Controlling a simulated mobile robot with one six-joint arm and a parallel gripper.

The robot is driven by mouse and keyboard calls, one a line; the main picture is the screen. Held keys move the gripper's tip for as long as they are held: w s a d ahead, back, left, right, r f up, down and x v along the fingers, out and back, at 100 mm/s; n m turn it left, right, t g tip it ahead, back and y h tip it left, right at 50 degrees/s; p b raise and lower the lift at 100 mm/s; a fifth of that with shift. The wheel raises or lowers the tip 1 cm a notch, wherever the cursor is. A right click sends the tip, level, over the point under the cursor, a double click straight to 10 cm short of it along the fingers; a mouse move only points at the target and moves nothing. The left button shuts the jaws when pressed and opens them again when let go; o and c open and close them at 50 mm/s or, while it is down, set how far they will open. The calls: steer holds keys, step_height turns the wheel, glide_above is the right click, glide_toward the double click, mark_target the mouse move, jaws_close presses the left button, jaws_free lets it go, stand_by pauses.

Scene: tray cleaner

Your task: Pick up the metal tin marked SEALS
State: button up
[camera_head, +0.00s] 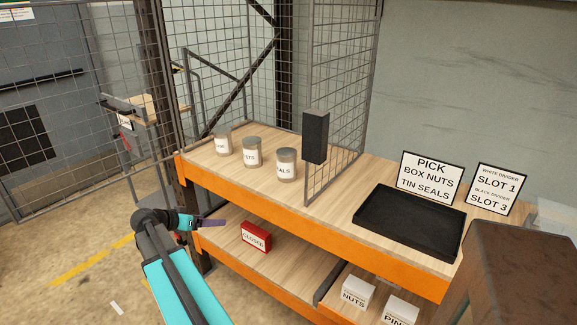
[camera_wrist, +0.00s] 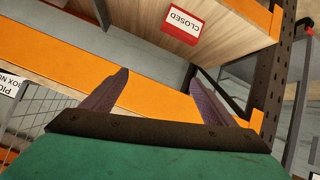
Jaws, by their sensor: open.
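The metal tin marked SEALS (camera_head: 286,165), its label partly turned away, stands upright on the upper wooden shelf. It is the right-most of three similar tins, just left of the mesh divider. The tin is not visible in the wrist view. My gripper (camera_head: 212,223) is left of the shelf's front edge, lower than the tins and apart from them. In the wrist view my gripper (camera_wrist: 160,95) shows two spread fingers with nothing between them, facing the orange shelf beam.
Two other tins (camera_head: 252,152) (camera_head: 222,142) stand left of the SEALS tin. A mesh divider (camera_head: 340,110) with a dark box (camera_head: 315,136) rises at its right. A red CLOSED box (camera_head: 255,237) sits on the lower shelf.

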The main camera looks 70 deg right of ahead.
steer(key=s+d+r+m+g+h, duration=0.1)
steer(key=s+d+r+m, duration=0.1)
steer(key=s+d+r, duration=0.4)
steer(key=s+d+r+m+g, duration=0.1)
steer(key=s+d+r, duration=0.1)
steer(key=d+r, duration=0.45)
steer(key=m+g, duration=0.1)
steer(key=m, duration=0.2)
glide_toward(281, 154)
steer(key=x, duration=0.3)
steer(key=shift+s+f, duration=0.1)
steer(key=shift+s, duration=0.05)
steer(key=shift+p+x, duration=0.3)
steer(key=shift+x, duration=4.05)
steer(key=shift+p+x, duration=0.7)
steer(key=shift+x, duration=1.9)
steer(key=shift+c, duration=0.5)
